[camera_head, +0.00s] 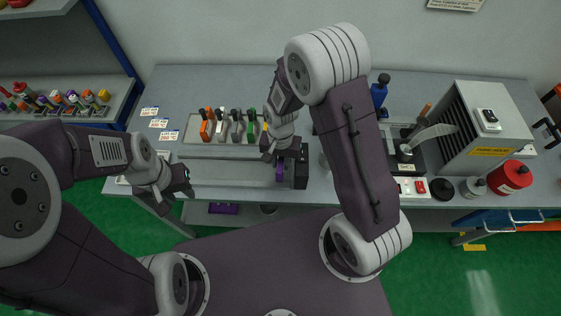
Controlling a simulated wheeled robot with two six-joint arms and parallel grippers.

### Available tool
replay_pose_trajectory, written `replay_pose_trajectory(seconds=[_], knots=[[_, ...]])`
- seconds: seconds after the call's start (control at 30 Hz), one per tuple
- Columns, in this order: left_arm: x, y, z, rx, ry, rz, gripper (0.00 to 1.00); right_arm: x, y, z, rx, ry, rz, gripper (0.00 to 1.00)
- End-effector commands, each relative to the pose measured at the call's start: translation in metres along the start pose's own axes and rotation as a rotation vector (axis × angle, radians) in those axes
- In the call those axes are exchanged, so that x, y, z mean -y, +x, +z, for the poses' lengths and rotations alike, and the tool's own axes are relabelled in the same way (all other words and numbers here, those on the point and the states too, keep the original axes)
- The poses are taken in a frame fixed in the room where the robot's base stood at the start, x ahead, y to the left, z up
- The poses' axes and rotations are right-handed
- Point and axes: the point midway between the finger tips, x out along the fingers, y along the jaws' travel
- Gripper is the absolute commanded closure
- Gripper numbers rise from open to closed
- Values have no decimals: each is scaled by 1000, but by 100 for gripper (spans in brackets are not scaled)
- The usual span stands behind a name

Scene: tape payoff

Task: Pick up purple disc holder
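A small purple piece, seemingly the purple disc holder (280,171), shows at the front of the workbench, beside a black block (301,170). My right gripper (284,152) points down right above it and hides its upper part. I cannot tell whether the fingers touch it or how far apart they are. My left gripper (180,189) hangs near the bench's front left edge, away from the purple piece, with nothing visible in it. Its finger opening is too small to judge.
A rack with several coloured holders (228,126) stands behind my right gripper. A grey machine (489,125), a red canister (509,177) and a blue bottle (379,90) stand to the right. A purple item (223,208) lies on the lower shelf.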

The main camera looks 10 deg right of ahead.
Motion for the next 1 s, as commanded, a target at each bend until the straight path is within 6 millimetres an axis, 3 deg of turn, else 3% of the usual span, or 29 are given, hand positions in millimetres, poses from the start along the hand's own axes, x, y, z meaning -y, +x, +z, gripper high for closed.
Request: replay_pose_trajectory(seconds=[0.07,0.37,0.47,0.7,0.8,1.0], knots=[[0,0,0,0,0,0,64,0,0,0,0,0,0,100],[0,0,0,0,0,0,64,0,-2,0,-1,0,-1,100],[0,0,0,0,0,0,64,1,-17,-1,-4,0,-3,100],[0,-2,0,0,0,0,64,1,-75,-1,-6,0,-5,100],[0,-2,0,0,0,0,64,1,-91,-1,-3,0,-3,100],[0,-2,0,0,0,0,64,0,-101,0,-1,-1,0,100]])
